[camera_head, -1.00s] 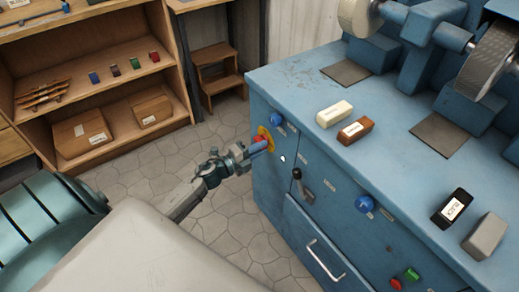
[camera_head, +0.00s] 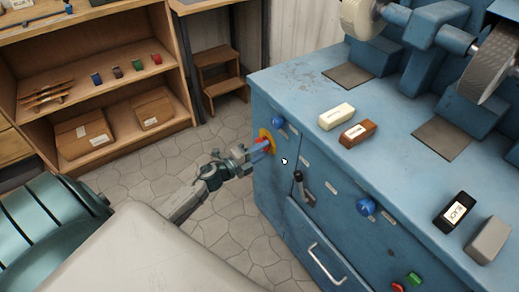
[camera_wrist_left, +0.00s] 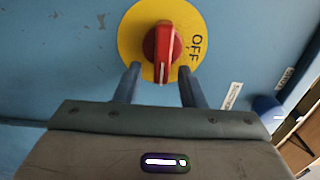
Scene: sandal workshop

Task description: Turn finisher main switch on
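The finisher (camera_head: 300,110) is a blue machine cabinet on the right in the head view. Its main switch, a red rotary knob on a yellow disc (camera_head: 264,134), sits on the cabinet's left part. In the left wrist view the red knob (camera_wrist_left: 163,50) has a white line on its handle, and the disc reads "OFF" at the right. My left gripper (camera_head: 262,147) is at the switch. Its two fingers (camera_wrist_left: 158,78) are apart, one on each side of the knob's lower end, with visible gaps to it. My right gripper is not in view.
A black lever (camera_head: 299,182), blue knobs (camera_head: 365,206) and a drawer handle (camera_head: 326,262) are on the front. Red and green buttons (camera_head: 413,279) sit lower right. Blocks, including a black one (camera_head: 455,211), lie on top. A wooden shelf (camera_head: 180,110) stands at the left.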

